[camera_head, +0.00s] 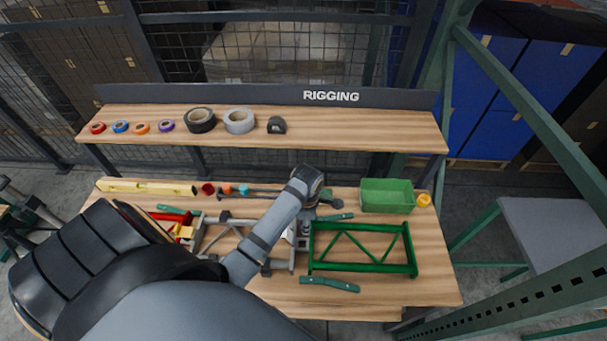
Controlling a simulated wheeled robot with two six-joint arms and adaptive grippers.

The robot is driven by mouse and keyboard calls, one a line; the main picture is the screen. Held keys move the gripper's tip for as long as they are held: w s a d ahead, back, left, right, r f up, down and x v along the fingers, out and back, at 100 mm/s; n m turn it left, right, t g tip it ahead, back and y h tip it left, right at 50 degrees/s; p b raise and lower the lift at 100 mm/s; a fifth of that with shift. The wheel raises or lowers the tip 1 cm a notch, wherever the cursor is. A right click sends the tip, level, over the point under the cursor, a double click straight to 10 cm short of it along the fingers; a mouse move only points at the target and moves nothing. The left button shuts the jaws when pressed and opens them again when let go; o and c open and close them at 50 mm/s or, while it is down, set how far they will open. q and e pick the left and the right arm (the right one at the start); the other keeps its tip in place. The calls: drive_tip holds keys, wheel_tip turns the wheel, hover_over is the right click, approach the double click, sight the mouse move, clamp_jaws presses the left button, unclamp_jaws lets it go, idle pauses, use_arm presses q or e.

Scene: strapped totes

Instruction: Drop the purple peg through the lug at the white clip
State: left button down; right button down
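My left arm reaches in from the lower left over the workbench. Its gripper (324,199) is small and dark near the bench middle, pointing down, and its fingers are too unclear to tell open from shut. I cannot make out a purple peg; it may be hidden by the arm or gripper. Dark rods with coloured ends (243,190) lie left of the gripper. A grey frame (220,236) and a green frame (362,266) lie on the bench, with joints between them below the gripper. A small whitish patch there may be the white clip, partly covered by my arm. My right gripper is not in view.
A yellow level (147,187) lies at the back left. Tape rolls (201,120) stand on the raised shelf behind. The bench's front right is clear.

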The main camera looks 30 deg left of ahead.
use_arm(q)
drive_tip(key=shift+s+a, duration=0.15)
drive_tip(key=shift+s, duration=0.5)
drive_tip(key=shift+s+f, duration=0.15)
drive_tip(key=shift+f, duration=0.65)
drive_tip(key=shift+f+b, duration=0.5)
drive_tip(key=shift+f, duration=3.4)
drive_tip(key=c, duration=0.9)
unclamp_jaws()
